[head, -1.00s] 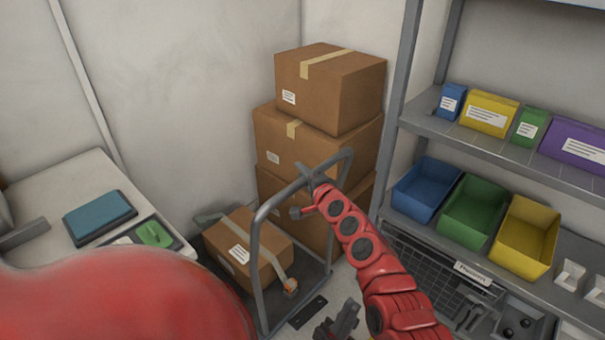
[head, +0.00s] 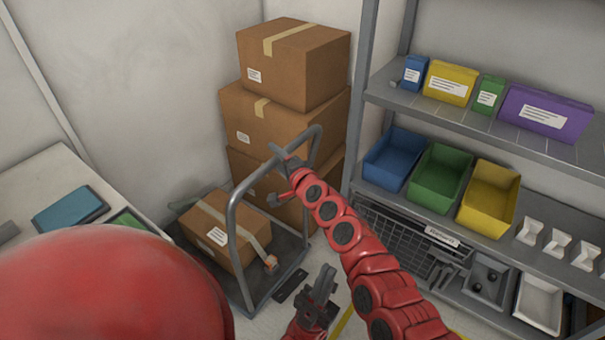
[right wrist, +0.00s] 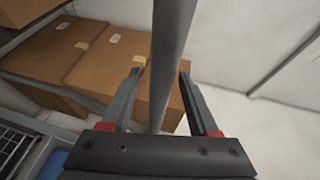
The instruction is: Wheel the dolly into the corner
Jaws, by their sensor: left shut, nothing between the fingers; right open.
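The dolly (head: 236,250) has a grey tubular handle and a dark platform, and stands on the floor before the stacked boxes. A taped cardboard box (head: 212,233) lies on its platform. My right gripper (head: 287,163) is at the upper part of the handle. In the right wrist view the handle bar (right wrist: 172,60) runs between its open fingers (right wrist: 160,95); the jaws are around the bar, not closed on it. My left gripper (head: 325,285) is low, right of the dolly's platform, shut and empty. The dolly's wheels are hidden.
Stacked cardboard boxes (head: 290,105) stand behind the dolly near the wall corner. A grey shelf unit (head: 470,130) with coloured bins is at the right. A white counter (head: 40,180) is at the left. A small strip of floor shows right of the dolly.

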